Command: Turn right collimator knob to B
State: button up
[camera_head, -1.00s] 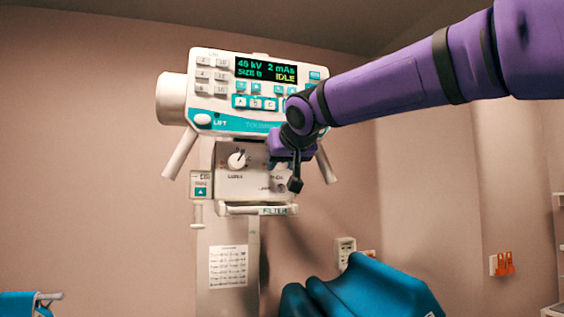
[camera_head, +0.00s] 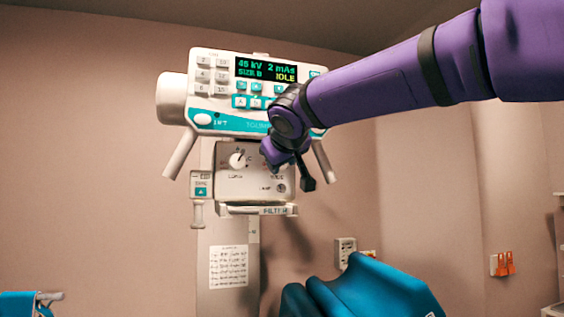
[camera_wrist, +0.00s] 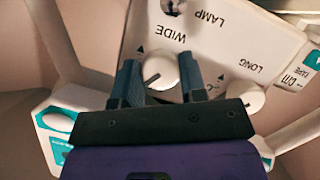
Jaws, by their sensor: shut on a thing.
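The right collimator knob (camera_wrist: 159,69), white and round with a dark pointer mark, sits on the white collimator panel (camera_wrist: 212,48), with "WIDE" printed beside it. My gripper (camera_wrist: 158,67) has one dark finger on each side of the knob and is shut on it. In the head view my gripper (camera_head: 275,156) is at the right part of the panel and hides this knob. The left knob (camera_head: 238,160) is clear of my gripper; in the wrist view, which is turned over, this left knob (camera_wrist: 243,99) shows at the right near "LONG".
The control console (camera_head: 215,75) above reads 45 kV, 2 mAs, SIZE B and IDLE. A handle (camera_head: 181,153) slopes down at the left. A lamp button (camera_head: 281,187) and a filter rail (camera_head: 240,210) lie below the knobs. Blue padding (camera_head: 370,290) is lower right.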

jog(key=n+t+h, duration=0.1)
jog(key=n, duration=0.2)
jog(key=shift+a+n+h, duration=0.1)
jog(key=shift+n+h, duration=0.2)
jog(key=shift+h, duration=0.1)
jog(key=shift+f+t, duration=0.1)
jog(key=shift+t, duration=0.2)
jog(key=o, duration=0.9)
jog(key=v, duration=1.1)
jog(key=shift+a, duration=0.15)
jog(key=shift+w, duration=0.1)
